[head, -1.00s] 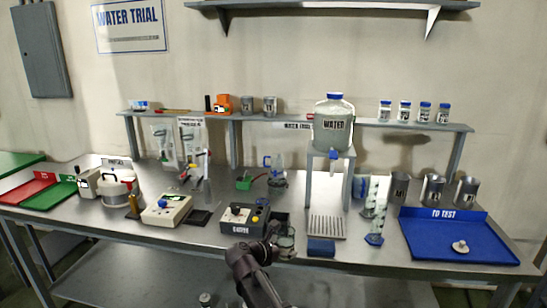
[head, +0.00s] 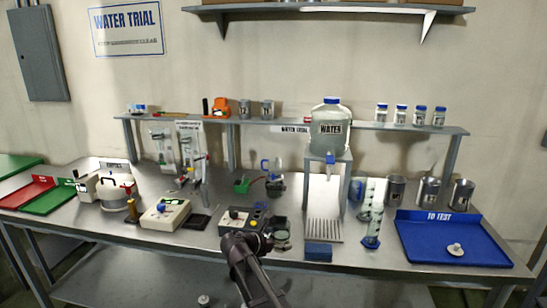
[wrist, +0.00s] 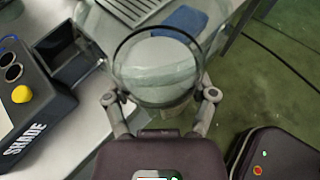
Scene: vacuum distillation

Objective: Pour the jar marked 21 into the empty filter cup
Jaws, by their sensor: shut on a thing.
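My gripper (wrist: 160,98) is shut around a clear round glass jar (wrist: 158,65), with a fingertip on each side and the jar's wide rim facing the camera. A pale, cloudy content shows through the glass. No number is readable on it. In the head view my gripper (head: 268,240) is at the front of the bench, and the jar (head: 281,231) shows small beside the dark instrument. I cannot tell which vessel is the filter cup.
The dark instrument marked SHADE (wrist: 35,110) is close on the left in the wrist view. A blue block (head: 318,251) and a ridged rack (head: 322,229) lie to the right. The WATER tank (head: 329,128) stands behind. Metal cups (head: 429,190) and a blue tray (head: 420,245) are further right.

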